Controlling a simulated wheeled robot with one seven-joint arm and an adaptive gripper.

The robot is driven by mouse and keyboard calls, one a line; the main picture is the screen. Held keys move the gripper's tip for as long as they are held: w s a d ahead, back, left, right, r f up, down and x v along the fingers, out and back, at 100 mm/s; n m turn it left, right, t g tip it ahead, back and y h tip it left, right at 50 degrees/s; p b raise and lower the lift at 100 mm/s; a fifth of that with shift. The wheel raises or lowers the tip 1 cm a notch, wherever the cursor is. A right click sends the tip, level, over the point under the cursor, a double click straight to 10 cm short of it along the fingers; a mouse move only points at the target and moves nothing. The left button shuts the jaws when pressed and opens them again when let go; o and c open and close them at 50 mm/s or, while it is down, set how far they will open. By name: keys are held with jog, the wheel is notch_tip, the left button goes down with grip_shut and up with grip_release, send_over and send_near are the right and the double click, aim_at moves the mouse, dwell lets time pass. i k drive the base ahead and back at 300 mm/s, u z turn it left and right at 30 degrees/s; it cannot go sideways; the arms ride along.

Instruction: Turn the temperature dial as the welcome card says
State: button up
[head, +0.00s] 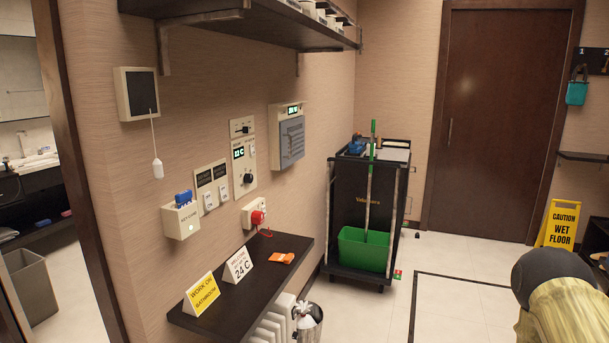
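The temperature dial (248,178) is a round black knob on a cream wall panel (243,127), left of the picture's middle. A small green-lit display (239,152) sits above it; its digits are too small to read surely, though a C shows. The white welcome card (239,266) stands on the dark wall shelf (210,328) below and reads "24 C". My gripper is not in view. Part of my arm shows at the lower right, well away from the dial, and nothing touches the dial.
A cart (345,210) with a green bucket (364,249) stands beyond.

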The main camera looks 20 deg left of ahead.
aim_at(249, 178)
jog(key=z, duration=0.1)
jog(key=i, duration=0.6)
jog(key=u, duration=0.65)
jog(key=i, duration=0.5)
jog(key=u, duration=0.5)
